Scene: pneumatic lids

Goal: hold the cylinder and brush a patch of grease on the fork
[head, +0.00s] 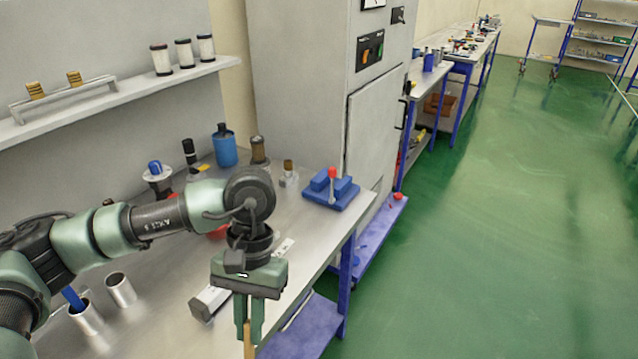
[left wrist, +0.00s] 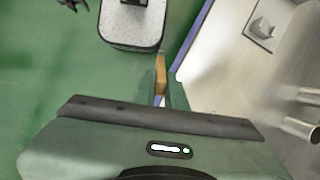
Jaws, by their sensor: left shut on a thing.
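My left gripper (head: 250,330) points down at the front edge of the metal bench. It is shut on a thin wooden handle (head: 249,350), which looks like the brush; its lower end is out of the picture. The handle also shows between the fingers in the left wrist view (left wrist: 161,66). A silver, square-sided body with a dark end (head: 208,303), which looks like the cylinder, lies on the bench just left of the gripper, partly behind it. I cannot make out the fork or any grease. My right gripper is not in view.
Two metal cups (head: 121,290) stand at the bench's front left; one holds a blue item (head: 73,298). A blue fixture with a red knob (head: 331,189) sits at the right end. A blue bottle (head: 223,146) stands behind. Green floor (head: 480,230) is clear to the right.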

